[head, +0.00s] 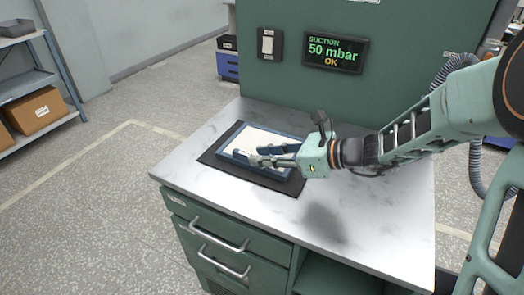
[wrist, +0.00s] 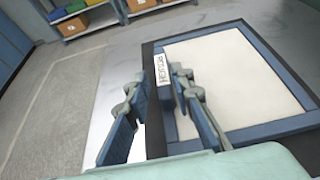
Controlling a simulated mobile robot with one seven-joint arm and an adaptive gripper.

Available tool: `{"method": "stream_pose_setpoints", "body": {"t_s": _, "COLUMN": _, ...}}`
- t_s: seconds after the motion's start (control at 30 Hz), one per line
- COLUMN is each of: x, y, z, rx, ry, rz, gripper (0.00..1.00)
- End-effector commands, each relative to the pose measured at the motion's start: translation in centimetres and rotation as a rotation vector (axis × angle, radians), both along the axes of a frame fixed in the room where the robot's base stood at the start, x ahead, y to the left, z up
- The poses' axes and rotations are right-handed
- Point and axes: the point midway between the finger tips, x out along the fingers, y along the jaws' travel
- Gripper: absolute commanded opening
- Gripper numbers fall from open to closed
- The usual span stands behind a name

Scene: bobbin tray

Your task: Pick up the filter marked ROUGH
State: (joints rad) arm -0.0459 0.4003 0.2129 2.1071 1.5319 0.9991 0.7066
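The filter (head: 225,152) is a flat blue frame around a white sheet, lying on a dark mat (head: 290,187) on the marble-look counter. In the wrist view the filter (wrist: 258,133) fills the right side, and a white label (wrist: 162,79) on its left bar appears to read ROUGH. My gripper (head: 256,155) reaches over the filter from the right in the head view. In the wrist view my gripper (wrist: 160,80) has its fingers apart, one on each side of the labelled bar. The left finger looks clear of the bar; whether the right one touches it is unclear.
A green panel with a suction display (head: 335,50) reading 50 mbar OK and a switch (head: 268,44) stands behind the counter (head: 225,118). Green drawers (head: 222,232) are below. A shelf with boxes (head: 36,110) is far left. The counter's right part is clear.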

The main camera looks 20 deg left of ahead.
Motion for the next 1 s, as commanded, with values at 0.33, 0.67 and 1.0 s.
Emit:
{"method": "stream_pose_setpoints", "body": {"t_s": 0.33, "x": 0.6, "y": 4.0, "z": -2.0, "rx": -0.001, "ry": 0.0, "rz": 0.001, "gripper": 0.22}}
{"method": "stream_pose_setpoints", "body": {"t_s": 0.67, "x": 0.6, "y": 4.0, "z": -1.9, "rx": -0.001, "ry": -0.001, "rz": 0.0, "gripper": 0.07}}
{"method": "stream_pose_setpoints", "body": {"t_s": 1.0, "x": 0.6, "y": 4.0, "z": -1.8, "rx": 0.0, "ry": -0.002, "rz": 0.001, "gripper": 0.0}}
